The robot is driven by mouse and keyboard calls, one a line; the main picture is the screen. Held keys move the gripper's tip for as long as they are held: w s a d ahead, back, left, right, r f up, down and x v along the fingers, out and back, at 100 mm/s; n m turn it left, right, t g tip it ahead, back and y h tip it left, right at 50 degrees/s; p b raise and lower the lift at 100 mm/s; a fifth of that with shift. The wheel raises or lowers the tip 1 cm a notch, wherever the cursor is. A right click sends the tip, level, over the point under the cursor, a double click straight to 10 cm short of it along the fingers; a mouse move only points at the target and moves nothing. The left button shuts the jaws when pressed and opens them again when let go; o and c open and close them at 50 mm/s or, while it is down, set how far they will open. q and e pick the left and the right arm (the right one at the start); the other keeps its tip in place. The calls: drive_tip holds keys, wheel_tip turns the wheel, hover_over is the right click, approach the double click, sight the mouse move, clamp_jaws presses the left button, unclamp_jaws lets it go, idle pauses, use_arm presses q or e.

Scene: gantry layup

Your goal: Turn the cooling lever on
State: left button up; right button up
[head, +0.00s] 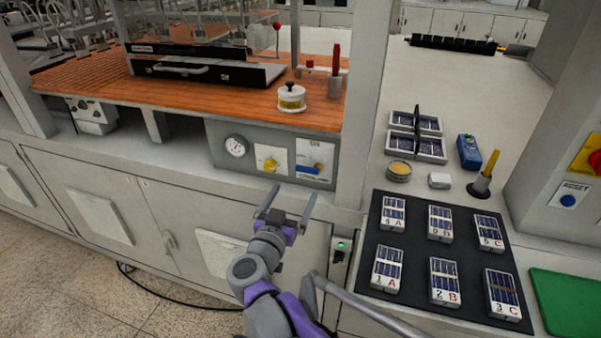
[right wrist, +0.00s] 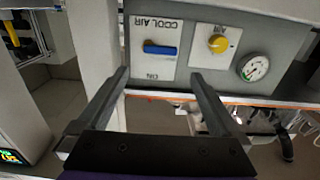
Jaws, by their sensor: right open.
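The cooling lever is a blue bar (head: 312,169) on a white plate in the grey control panel (head: 218,139) under the orange worktop. It lies about horizontal, below the word ON in the head view. In the upside-down right wrist view, the blue lever (right wrist: 160,49) sits on a plate marked COOL AIR and ON. My right gripper (head: 291,196) is open and empty, in front of and a little below the panel, with its fingers pointing at it. In the right wrist view the fingertips (right wrist: 160,73) are apart from the lever. My left gripper is not in view.
A yellow knob (head: 270,165) and a round gauge (head: 236,146) share the panel. The orange worktop (head: 215,100) overhangs it. A white post (head: 368,100) stands to the right. A black mat (head: 408,247) with several labelled panels lies farther right.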

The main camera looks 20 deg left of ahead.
sight(307, 169)
drive_tip(key=w, duration=0.9)
drive_tip(key=shift+w+d, duration=0.1)
drive_tip(key=shift+d, duration=0.1)
drive_tip(key=shift+c, duration=0.3)
drive_tip(key=c, duration=1.2)
drive_tip(key=shift+o, duration=0.2)
